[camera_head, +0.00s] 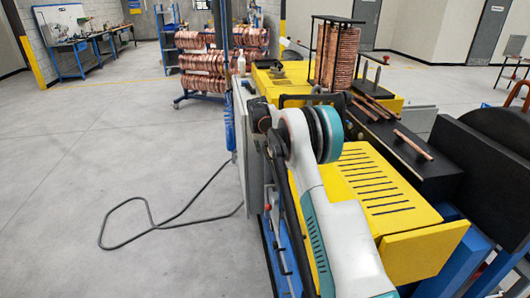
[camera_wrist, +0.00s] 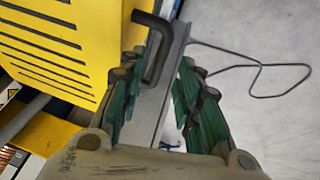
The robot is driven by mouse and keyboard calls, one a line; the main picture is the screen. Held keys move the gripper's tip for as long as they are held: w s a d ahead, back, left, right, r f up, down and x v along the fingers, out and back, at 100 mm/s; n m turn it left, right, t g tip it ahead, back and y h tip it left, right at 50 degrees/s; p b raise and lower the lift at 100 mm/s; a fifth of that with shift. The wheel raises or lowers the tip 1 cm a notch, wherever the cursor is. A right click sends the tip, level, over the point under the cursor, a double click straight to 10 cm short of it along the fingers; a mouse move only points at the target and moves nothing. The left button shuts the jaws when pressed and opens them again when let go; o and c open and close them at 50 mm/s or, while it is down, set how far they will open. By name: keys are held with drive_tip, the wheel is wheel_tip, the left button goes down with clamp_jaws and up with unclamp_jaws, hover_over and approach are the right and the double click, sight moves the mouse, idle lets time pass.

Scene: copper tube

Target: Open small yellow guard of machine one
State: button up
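A yellow slotted guard (camera_wrist: 45,45) fills the upper left of the wrist view. A yellow slotted cover also shows on the machine in the head view (camera_head: 372,190), right of my arm. A black bent handle (camera_wrist: 153,45) stands at the guard's right edge in the wrist view. My gripper (camera_wrist: 160,75) is open, its green fingers spread on either side of the handle's line. The lower end of the handle lies between the fingers; I see no clear contact. In the head view my arm hides the gripper's fingers and part of the guard's left side.
Copper tubes (camera_head: 408,144) lie on the machine's dark top, with a copper coil stack (camera_head: 337,55) behind. A rack of copper coils (camera_head: 205,62) stands farther back. A black cable (camera_head: 150,215) loops on the open grey floor at left.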

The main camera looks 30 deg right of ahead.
drive_tip(key=shift+x, duration=1.5)
clamp_jaws()
drive_tip(key=shift+r, duration=0.1)
